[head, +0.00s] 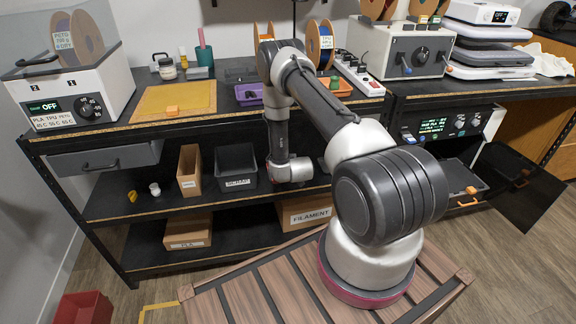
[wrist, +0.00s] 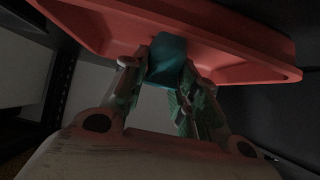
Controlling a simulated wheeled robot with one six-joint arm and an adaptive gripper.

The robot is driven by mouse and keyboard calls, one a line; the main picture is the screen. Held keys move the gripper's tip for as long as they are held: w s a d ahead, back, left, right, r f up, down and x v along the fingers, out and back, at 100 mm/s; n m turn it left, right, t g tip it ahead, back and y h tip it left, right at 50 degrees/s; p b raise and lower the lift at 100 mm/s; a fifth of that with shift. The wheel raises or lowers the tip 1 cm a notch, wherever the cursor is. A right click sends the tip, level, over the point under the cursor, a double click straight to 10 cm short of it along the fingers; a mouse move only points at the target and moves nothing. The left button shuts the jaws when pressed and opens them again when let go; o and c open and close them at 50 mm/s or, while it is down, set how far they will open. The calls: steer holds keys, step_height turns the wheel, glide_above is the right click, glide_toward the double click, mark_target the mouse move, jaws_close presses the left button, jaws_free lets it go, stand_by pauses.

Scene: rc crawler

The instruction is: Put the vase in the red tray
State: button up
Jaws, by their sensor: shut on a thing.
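The vase is a small teal block-like body (wrist: 167,62) between my fingertips in the dim wrist view. My gripper (wrist: 164,80) is shut on it. The red tray (wrist: 242,52) fills the top of the wrist view, and the vase overlaps its near rim and underside in the picture. I cannot tell whether they touch. In the head view my wrist reaches into the middle shelf; my fingers and the held vase are hidden there. The tray in the wrist view cannot be made out in the head view.
The shelf holds a cardboard bin (head: 189,170), a dark grey bin (head: 236,168) and small items at left. A red bin (head: 84,308) stands on the floor, and an open door (head: 522,185) at right.

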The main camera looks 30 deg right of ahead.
steer(key=o, duration=0.8)
steer(key=shift+f, duration=0.1)
steer(key=v, duration=1.2)
